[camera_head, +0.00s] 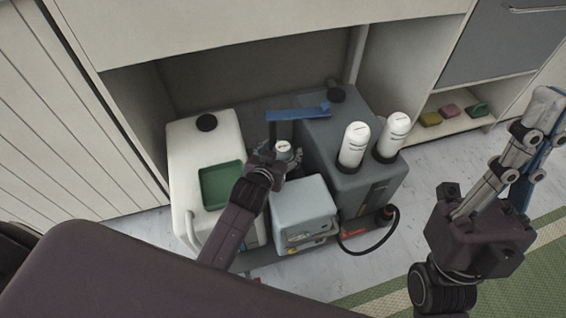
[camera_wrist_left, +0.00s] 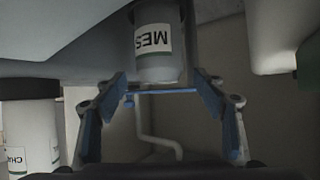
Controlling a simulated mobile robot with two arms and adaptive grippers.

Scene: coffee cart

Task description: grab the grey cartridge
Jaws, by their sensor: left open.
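A pale grey-white cartridge with a dark cap and a label reading "MES" upside down (camera_wrist_left: 158,52) is ahead in the left wrist view, between my left gripper's fingertips (camera_wrist_left: 160,88). It seems to be the small cylinder (camera_head: 283,147) at my left gripper (camera_head: 281,163) in the head view. The fingers are open on both sides of it; I see no clear contact. Two white cartridges (camera_head: 354,145) (camera_head: 392,135) stand on the dark grey tank. My right gripper (camera_head: 540,125) is raised at the right, away from the cartridges; its opening is unclear.
A white tank (camera_head: 183,150) with a green recess stands left of my left gripper. A light grey box (camera_head: 303,206) is just right of it, and the dark grey tank (camera_head: 375,195) further right. Cabinet walls enclose the space.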

